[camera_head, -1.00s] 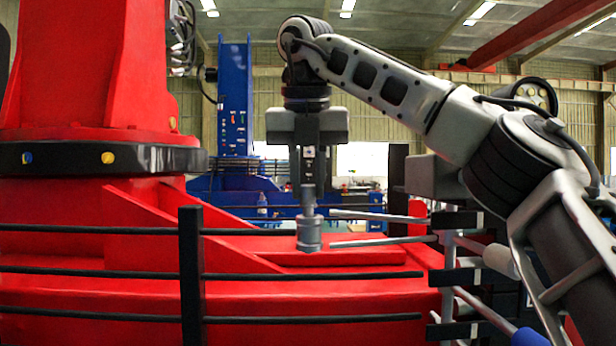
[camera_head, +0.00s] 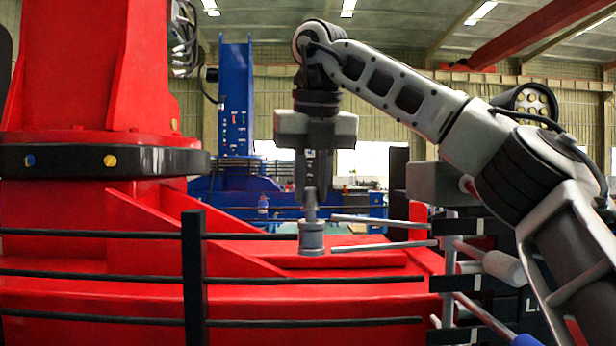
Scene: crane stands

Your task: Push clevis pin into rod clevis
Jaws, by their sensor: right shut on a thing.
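The pin's lower end meets the top of a short grey cylindrical part, which looks like the rod clevis (camera_head: 311,238), standing upright on the red base. How deep the pin sits in it cannot be told. My left gripper is not in view.
The red crane base (camera_head: 120,260) and its column (camera_head: 85,70) fill the left. Black rails on a post (camera_head: 193,280) cross in front. Grey rods (camera_head: 380,245) stick out just right of the clevis. A blue crane stand (camera_head: 235,100) is behind.

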